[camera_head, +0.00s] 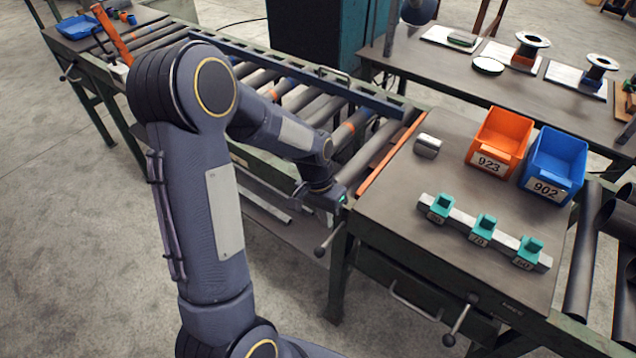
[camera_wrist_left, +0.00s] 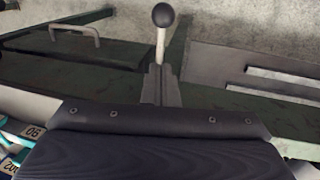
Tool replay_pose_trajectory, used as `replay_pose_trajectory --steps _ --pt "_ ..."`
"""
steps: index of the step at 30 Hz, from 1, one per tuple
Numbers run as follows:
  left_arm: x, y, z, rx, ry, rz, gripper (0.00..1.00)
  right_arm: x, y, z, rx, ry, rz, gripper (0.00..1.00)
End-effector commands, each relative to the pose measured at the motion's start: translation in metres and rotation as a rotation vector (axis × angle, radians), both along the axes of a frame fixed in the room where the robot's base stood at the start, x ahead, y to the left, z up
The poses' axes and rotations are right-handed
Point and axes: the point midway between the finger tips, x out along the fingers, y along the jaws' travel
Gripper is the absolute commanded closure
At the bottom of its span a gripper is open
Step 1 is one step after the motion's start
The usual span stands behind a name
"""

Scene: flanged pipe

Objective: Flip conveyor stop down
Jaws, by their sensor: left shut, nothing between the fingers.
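An orange stop bar (camera_head: 390,155) runs across the near end of the roller conveyor, along the table edge; I cannot tell whether it is raised or lowered. A lever with a dark ball knob (camera_head: 320,251) sticks out from the frame below that end. The lever's knob and pale shaft show in the left wrist view (camera_wrist_left: 163,16). My left gripper (camera_head: 342,197) is at the conveyor's near corner, just above the lever. Its fingers (camera_wrist_left: 160,82) are shut and empty, their tips overlapping the lever's base in the picture; contact is unclear. My right gripper is out of view.
Another orange bar (camera_head: 113,36) stands tilted up at the conveyor's far end. The table to the right holds an orange bin (camera_head: 487,160), a blue bin (camera_head: 543,187) and a block rail with teal holders (camera_head: 461,216). A second knobbed lever (camera_head: 449,339) and a drawer handle (camera_head: 413,306) stick out in front.

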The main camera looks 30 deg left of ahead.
Motion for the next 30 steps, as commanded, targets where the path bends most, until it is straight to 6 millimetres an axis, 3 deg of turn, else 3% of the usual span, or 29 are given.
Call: replay_pose_trajectory --steps 6,12,18,30 --pt "0.003 0.011 0.051 0.001 -0.013 0.003 1.00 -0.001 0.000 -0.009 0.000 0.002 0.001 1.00" --pt "0.003 0.017 0.080 0.001 -0.010 0.002 1.00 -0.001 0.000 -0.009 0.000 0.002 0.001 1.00" --pt "0.003 0.019 0.090 0.000 -0.008 0.001 1.00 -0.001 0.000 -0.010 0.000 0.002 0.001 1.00" --pt "0.003 0.019 0.090 0.000 -0.007 0.001 1.00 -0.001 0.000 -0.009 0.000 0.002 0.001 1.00"
